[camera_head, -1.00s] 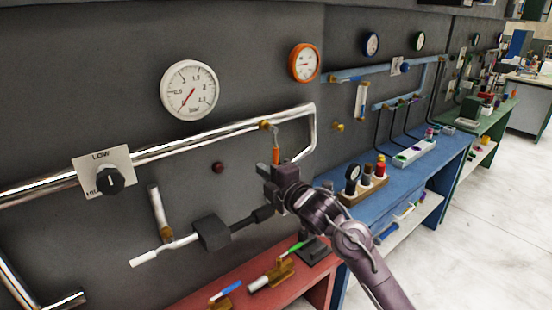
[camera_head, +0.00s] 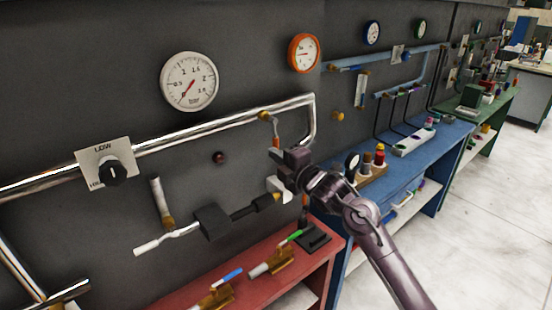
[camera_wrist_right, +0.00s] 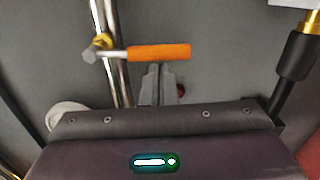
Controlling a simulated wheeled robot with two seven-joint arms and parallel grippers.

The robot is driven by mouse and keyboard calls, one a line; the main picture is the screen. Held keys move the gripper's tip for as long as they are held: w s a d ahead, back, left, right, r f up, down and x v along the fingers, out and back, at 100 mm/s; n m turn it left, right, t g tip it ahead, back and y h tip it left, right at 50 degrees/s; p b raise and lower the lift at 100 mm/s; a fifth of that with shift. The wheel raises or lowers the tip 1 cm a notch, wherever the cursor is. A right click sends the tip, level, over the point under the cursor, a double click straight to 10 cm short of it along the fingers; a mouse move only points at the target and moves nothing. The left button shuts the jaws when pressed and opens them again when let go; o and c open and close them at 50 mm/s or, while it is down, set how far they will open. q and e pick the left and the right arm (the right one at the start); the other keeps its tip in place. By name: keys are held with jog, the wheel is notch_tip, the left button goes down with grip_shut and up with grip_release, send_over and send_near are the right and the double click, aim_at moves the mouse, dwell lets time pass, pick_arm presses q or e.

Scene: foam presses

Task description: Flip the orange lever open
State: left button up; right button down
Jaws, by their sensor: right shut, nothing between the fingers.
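The orange lever (camera_wrist_right: 160,52) shows in the right wrist view as an orange grip on a metal stem, joined to a brass fitting (camera_wrist_right: 103,42) on the shiny pipe. In the head view the lever (camera_head: 276,141) hangs down from the brass fitting on the pipe (camera_head: 225,118). My right gripper (camera_head: 274,156) is just below the lever's lower end in the head view. In the right wrist view its fingers (camera_wrist_right: 160,72) are together and empty, with their tips close to the orange grip; whether they touch it I cannot tell. My left gripper is not in view.
A white knob plate marked LOW (camera_head: 105,165) and a white gauge (camera_head: 189,81) are on the wall at left. A dark fitting (camera_head: 213,221) on a lower pipe is left of my arm. Valves lie on the red bench (camera_head: 200,290) below.

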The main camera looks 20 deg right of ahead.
jog(key=w+d+r+n+b, duration=0.1)
jog(key=d+r+n+b, duration=0.2)
jog(key=n+b, duration=0.4)
jog(key=w+d+r+n+y+b, duration=0.1)
jog(key=w+d+r+n+b, duration=0.1)
jog(key=d+n+b, duration=0.4)
jog(key=n+b, duration=0.1)
jog(key=n, duration=0.3)
jog(key=shift+w+d+r, duration=0.15)
jog(key=shift+w+r, duration=0.05)
jog(key=shift+r, duration=0.2)
dwell(0.3)
dwell(0.6)
